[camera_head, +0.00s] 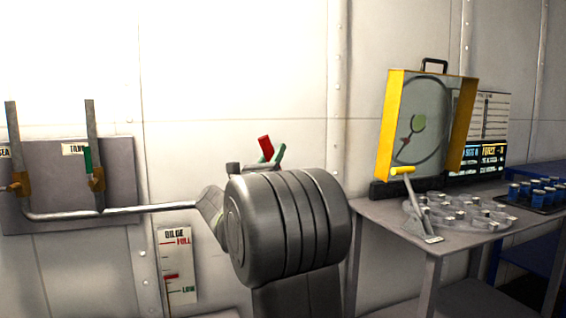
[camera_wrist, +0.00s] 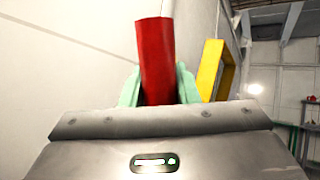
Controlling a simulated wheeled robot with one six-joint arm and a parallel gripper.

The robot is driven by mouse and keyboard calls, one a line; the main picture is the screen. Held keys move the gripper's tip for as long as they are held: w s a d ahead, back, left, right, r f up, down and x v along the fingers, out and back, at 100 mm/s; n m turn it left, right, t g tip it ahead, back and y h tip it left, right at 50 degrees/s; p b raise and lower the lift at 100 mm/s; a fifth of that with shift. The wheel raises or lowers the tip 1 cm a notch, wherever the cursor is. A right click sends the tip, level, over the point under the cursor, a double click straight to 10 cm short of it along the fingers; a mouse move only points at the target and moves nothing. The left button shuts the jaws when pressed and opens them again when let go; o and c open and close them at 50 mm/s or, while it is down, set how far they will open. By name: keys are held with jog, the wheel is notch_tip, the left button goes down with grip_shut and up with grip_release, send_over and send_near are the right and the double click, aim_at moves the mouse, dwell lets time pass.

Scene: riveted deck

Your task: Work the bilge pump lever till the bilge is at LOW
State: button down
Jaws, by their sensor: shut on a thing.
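A red handle (camera_head: 265,146), which looks like the grip of the bilge pump lever, stands up behind my arm, tilted a little. The lever's lower part and the pump are hidden. My gripper (camera_head: 273,155) is shut on it; in the wrist view the red handle (camera_wrist: 155,60) rises between its pale green fingers (camera_wrist: 158,88). The white bilge gauge (camera_head: 178,260) hangs on the wall at lower left, with FULL at the top and LOW at the bottom. Its red marker (camera_head: 171,276) is below the middle, above LOW.
Pipes with two valve levers (camera_head: 92,150) run along a wall panel at left. At right a table (camera_head: 385,212) holds a yellow-framed dial case (camera_head: 397,125), a clear tray of round parts (camera_head: 460,212) and a yellow-handled tool (camera_head: 410,195). Blue cups (camera_head: 535,190) stand beyond.

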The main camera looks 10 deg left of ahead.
jog(key=shift+s+a+f, duration=0.2)
jog(key=shift+a, duration=0.05)
dwell(0.3)
jog(key=c, duration=1.1)
grip_release()
jog(key=v, duration=1.3)
jog(key=shift+s+f, duration=0.25)
jog(key=shift+f, duration=0.05)
